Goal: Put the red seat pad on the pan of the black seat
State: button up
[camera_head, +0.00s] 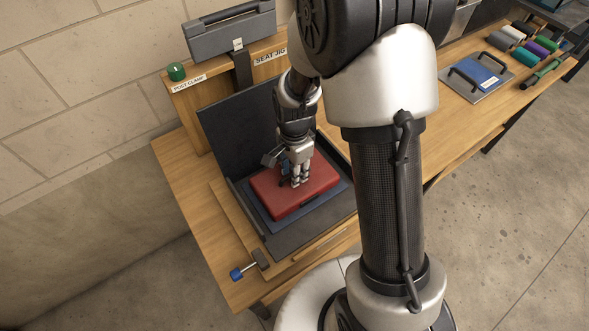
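The red seat pad (319,184) lies on the pan of the black seat (287,241), over a dark blue-grey layer (256,216). The seat's tall back (232,137) stands behind it. The pad looks roughly level and inside the pan's edges. My gripper (297,184) points down at the middle of the pad, with its fingertips at or just above the pad's top. A small dark and blue part, perhaps a grip on the pad, shows by the fingers. I cannot tell whether the fingers are closed on it.
The seat stands in a wooden jig marked SEAT JIG on a workbench (182,178). A blue-knobbed clamp (240,273) is at its front left. A green knob (176,71) and grey toolbox (232,33) are behind. A handled plate (477,77) and several coloured rolls lie at right.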

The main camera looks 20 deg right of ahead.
jog(key=s+r+n+t+p, duration=0.1)
jog(key=s+r+n+p, duration=0.2)
jog(key=r, duration=0.9)
jog(key=s+r+n+t+p, duration=0.1)
jog(key=s+r+n, duration=0.35)
jog(key=r, duration=0.85)
jog(key=s+d+r+n+t, duration=0.1)
jog(key=s+r+n+t, duration=0.1)
jog(key=s+r+n, duration=0.2)
jog(key=s+n, duration=0.3)
jog(key=s, duration=0.4)
jog(key=shift+s+d+r+t, duration=0.15)
jog(key=shift+s+d+t, duration=0.05)
jog(key=shift+t, duration=0.1)
